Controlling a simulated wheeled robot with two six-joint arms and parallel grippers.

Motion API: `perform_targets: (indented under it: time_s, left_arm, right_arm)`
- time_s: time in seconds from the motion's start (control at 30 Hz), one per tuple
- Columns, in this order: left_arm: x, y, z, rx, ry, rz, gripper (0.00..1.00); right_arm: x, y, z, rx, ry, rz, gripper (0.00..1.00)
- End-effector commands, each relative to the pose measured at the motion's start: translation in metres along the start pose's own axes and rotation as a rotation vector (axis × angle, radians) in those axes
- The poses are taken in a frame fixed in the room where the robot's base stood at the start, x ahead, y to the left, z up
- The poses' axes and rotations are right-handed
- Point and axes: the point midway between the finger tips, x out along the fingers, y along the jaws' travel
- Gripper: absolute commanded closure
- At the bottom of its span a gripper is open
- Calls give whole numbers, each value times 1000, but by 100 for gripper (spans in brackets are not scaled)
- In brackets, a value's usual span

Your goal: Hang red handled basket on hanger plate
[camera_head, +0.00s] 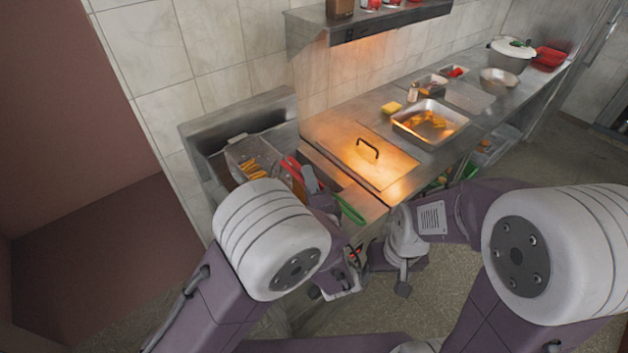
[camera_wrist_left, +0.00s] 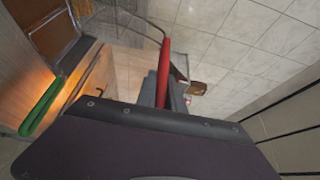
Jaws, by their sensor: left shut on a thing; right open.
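The red handled basket (camera_head: 240,152) is a wire basket with yellow fries in it, over the fryer at the left of the head view. Its red handle (camera_head: 292,170) points toward me. My left gripper (camera_head: 311,182) is shut on this handle; the red handle (camera_wrist_left: 164,68) stands between the fingers (camera_wrist_left: 162,92) in the left wrist view. A raised steel panel (camera_head: 205,130) stands behind the basket against the wall; I cannot tell for certain that it is the hanger plate.
A green handle (camera_head: 350,210) sticks out beside the red one, and shows in the left wrist view (camera_wrist_left: 40,105). A steel lid (camera_head: 365,165) with a dark grip lies right of the fryer. A food tray (camera_head: 405,125) and pot (camera_head: 510,58) stand further right. A shelf (camera_head: 385,20) overhangs.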

Motion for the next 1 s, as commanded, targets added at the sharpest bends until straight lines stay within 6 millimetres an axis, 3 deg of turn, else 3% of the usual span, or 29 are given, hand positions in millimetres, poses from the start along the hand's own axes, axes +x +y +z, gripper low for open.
perform_targets:
  time_s: [0.27, 0.7, 1.0]
  left_arm:
    - [22, -3, 11, 1, -3, -3, 100]
    - [24, 27, 11, 0, 0, -4, 100]
    - [24, 31, 12, 0, 0, -4, 100]
  right_arm:
    - [-10, 0, -1, 0, 0, 0, 35]
    - [30, 1, 3, 0, 0, 0, 35]
    - [38, 1, 4, 0, 0, 0, 35]
